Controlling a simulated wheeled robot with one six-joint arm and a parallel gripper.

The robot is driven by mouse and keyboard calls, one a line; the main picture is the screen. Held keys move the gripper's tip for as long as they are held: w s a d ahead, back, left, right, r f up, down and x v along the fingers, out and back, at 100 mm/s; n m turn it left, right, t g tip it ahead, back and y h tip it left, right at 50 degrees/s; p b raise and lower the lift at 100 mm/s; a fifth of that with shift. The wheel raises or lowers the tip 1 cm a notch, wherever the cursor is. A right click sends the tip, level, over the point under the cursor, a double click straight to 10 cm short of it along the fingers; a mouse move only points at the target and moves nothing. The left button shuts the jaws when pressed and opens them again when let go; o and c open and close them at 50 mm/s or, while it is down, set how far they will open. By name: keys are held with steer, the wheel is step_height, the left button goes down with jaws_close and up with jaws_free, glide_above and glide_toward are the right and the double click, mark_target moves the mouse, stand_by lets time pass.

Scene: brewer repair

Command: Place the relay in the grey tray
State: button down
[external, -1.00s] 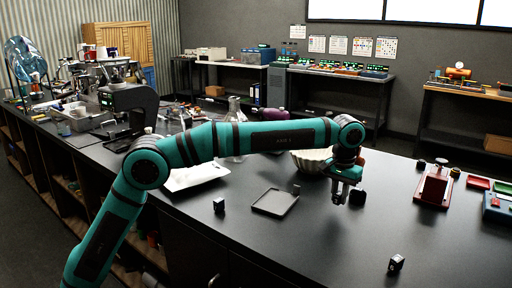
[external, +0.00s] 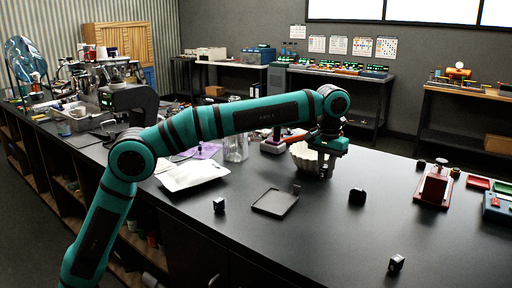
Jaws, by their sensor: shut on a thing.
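The held thing is too small to make out clearly.
Small dark blocks stand on the bench: one left of the tray (external: 219,204), a rounded one at right (external: 357,196), one near the front (external: 396,263). A white dish (external: 191,174) lies at left.

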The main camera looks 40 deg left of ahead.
glide_above(276, 202)
steer(key=shift+n, duration=0.4)
steer(key=shift+w+f, duration=0.15)
steer(key=shift+f, duration=4.9)
steer(key=c, duration=1.3)
jaws_free()
steer(key=shift+f, duration=0.15)
step_height(276, 202, up, 12)
